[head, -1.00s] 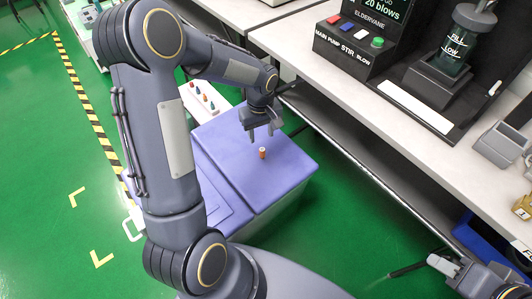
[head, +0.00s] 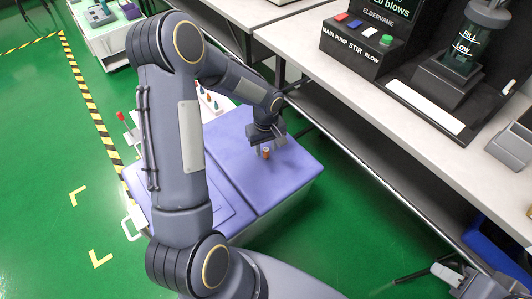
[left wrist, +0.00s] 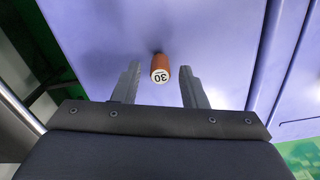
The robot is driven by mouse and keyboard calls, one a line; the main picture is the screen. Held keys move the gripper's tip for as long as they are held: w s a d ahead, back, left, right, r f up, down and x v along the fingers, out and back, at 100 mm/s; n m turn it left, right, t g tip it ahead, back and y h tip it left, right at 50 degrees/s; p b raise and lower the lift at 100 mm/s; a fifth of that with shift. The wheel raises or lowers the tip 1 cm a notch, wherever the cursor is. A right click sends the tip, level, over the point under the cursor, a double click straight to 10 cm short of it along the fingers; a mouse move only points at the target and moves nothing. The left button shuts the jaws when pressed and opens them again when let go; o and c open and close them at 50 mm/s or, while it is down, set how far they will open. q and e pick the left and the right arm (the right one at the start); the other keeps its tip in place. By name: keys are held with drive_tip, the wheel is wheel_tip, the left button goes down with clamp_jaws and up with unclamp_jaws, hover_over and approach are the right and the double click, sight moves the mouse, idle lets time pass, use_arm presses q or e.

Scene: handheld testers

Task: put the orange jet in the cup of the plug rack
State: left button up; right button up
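The orange jet (head: 265,154) is a small orange cylinder with a pale end, standing on the purple lid. In the left wrist view the orange jet (left wrist: 159,64) shows the number 30 on its white end. My left gripper (head: 268,144) is open just above it. In the wrist view the jet shows in the gap between the two fingers, with space on both sides. The white plug rack (head: 213,101) with small coloured pieces lies behind my left arm and is partly hidden; I cannot make out its cup. My right gripper (head: 443,272) is at the bottom right.
The purple-lidded cabinet (head: 291,170) has clear room around the jet. A bench (head: 345,97) with a control box (head: 350,48) and a dark stand (head: 449,82) runs along the right. A red-topped rod (head: 121,117) stands left of my arm.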

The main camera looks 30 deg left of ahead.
use_arm(q)
clamp_jaws()
drive_tip(key=shift+r, duration=0.1)
